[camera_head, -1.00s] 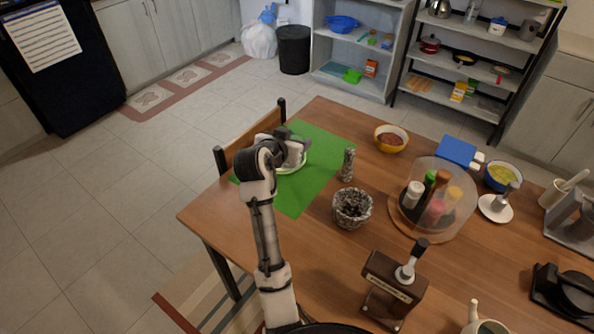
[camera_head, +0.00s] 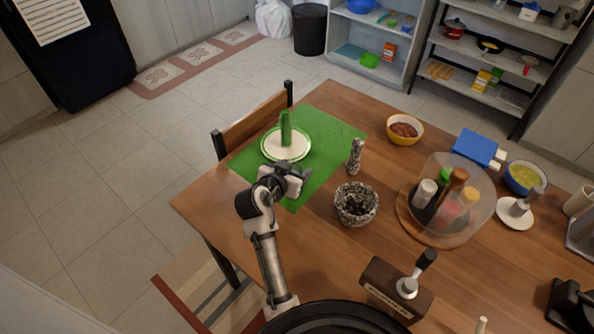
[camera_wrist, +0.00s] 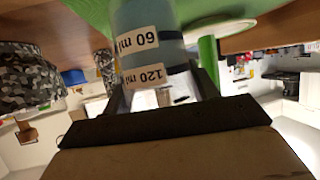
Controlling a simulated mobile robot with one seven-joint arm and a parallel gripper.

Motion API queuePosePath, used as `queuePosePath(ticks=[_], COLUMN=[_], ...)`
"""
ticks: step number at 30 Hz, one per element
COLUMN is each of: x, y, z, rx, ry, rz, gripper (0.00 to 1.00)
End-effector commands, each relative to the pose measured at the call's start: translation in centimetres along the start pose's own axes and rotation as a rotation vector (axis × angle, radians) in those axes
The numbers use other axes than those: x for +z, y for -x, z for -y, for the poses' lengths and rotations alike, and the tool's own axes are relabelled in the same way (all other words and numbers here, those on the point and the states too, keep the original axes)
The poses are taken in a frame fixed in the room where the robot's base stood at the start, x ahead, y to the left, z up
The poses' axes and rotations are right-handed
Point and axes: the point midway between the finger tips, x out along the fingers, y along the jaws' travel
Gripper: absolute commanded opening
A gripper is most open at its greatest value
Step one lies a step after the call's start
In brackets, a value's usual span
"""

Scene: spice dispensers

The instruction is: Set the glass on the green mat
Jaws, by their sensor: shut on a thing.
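The glass (camera_wrist: 140,18), a blue-grey cylinder with labels reading 60 ml and 120 ml, is between the fingers of my gripper (camera_wrist: 163,90) in the wrist view. My gripper (camera_head: 297,180) is shut on it. In the head view, my gripper is over the near part of the green mat (camera_head: 335,128), and the glass is hard to make out there. I cannot tell whether the glass touches the mat. A white plate with a green rim (camera_head: 271,150) lies on the mat, beyond my gripper.
A pepper mill (camera_head: 355,157) stands at the mat's right edge. A speckled bowl (camera_head: 356,207) is right of my gripper. A covered spice carousel (camera_head: 445,200) and a red-filled bowl (camera_head: 404,130) are farther right. A chair (camera_head: 250,127) adjoins the left table edge.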

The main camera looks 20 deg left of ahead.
Motion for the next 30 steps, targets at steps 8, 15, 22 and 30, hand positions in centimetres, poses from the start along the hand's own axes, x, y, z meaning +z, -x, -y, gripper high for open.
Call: queuePosePath(ticks=[8, 15, 22, 30], x=[0.35, 0.69, 0.68, 0.48], y=[0.07, -0.1, -0.09, 0.44], z=[0.06, 0.04, 0.04, 0.11], rx=[-0.001, 0.0, 0.0, -0.001], ry=[-0.002, -0.001, -0.001, 0.0], rz=[-0.003, -0.001, -0.001, -0.002], gripper=[0.27, 0.68, 0.81, 0.81])
